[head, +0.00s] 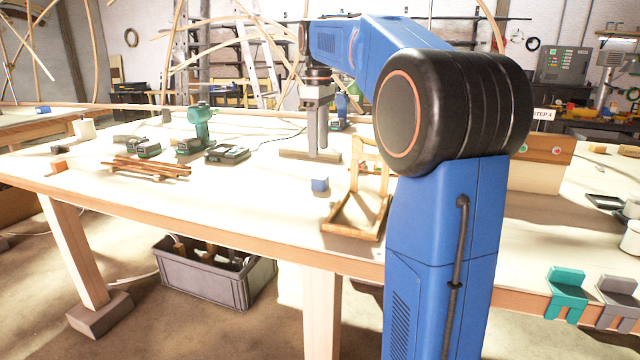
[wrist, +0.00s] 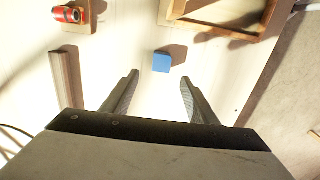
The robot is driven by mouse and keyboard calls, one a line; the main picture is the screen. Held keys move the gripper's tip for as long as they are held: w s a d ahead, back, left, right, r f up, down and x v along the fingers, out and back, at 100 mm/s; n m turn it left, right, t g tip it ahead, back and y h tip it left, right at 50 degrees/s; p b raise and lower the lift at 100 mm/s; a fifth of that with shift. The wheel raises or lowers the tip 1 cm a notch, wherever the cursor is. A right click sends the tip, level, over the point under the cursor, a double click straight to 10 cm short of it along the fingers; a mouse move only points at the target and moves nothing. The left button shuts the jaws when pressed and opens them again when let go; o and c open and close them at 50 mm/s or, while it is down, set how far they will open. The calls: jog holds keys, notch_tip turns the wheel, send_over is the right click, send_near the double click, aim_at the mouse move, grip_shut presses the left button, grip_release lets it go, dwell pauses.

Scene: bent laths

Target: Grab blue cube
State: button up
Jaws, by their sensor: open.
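The blue cube (head: 320,184) sits on the pale tabletop, left of a small wooden frame in the head view. It also shows in the wrist view (wrist: 162,62), just beyond the fingertips and roughly midway between them. My gripper (wrist: 158,82) is open and empty, its two dark fingers spread wide around the line to the cube. In the head view my gripper (head: 318,150) points down over the table behind the cube. The cube is apart from both fingers.
The wooden frame (head: 352,232) stands close beside the cube. A wooden bar (head: 300,155) lies near the gripper. A green drill (head: 201,125), batteries (head: 228,153) and a pile of brown sticks (head: 150,167) lie to the left. The table in front of the cube is clear.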

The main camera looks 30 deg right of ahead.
aim_at(318, 176)
notch_tip(318, 176, down, 10)
jog(key=shift+a, duration=0.15)
dwell(0.5)
jog(key=shift+c, duration=0.3)
jog(key=c, duration=1.1)
